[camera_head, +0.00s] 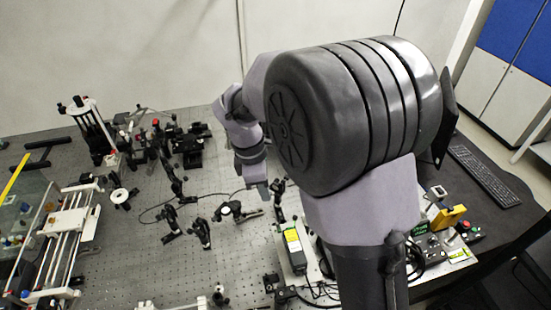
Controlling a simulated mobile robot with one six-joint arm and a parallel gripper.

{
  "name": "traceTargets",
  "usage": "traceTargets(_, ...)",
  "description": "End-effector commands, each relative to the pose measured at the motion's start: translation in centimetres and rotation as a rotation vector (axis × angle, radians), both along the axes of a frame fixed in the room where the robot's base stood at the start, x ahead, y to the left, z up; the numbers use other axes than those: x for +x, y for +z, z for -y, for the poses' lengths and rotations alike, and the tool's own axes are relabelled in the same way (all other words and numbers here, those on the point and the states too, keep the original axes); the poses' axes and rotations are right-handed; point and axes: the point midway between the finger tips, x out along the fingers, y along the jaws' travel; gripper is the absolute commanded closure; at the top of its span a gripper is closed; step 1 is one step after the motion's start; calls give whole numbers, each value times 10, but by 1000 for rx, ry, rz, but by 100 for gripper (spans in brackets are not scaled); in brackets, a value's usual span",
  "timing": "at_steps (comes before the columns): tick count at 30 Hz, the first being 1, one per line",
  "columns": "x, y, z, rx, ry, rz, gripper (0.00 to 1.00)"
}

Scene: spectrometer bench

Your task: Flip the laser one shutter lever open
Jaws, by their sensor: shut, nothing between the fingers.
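My gripper (264,195) points down over the optical bench, beyond the big dark joint of my arm. It is small in this view and looks shut and empty. A dark box with a yellow-green label (292,236), which may be a laser, sits on a pale base below and slightly right of my gripper. A post-mounted part (279,207) stands close beside my gripper tip; I cannot tell whether they touch. I cannot make out the laser one shutter lever or its position. My arm hides part of the bench to the right.
Several black optic mounts (200,232) stand on the perforated bench (120,255) left of my gripper. A railed frame (75,238) stands at the left. A control box (433,246), a yellow device (449,216) and a keyboard (484,175) are at the right.

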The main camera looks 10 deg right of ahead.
Motion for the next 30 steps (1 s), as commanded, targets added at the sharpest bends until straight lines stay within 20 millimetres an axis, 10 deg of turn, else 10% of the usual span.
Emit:
traceTargets(13, 2, -12, 1, -7, 28, -14, 100)
traceTargets(27, -3, -108, 18, -6, 26, -14, 100)
traceTargets(30, -5, -104, 37, -5, 22, -12, 100)
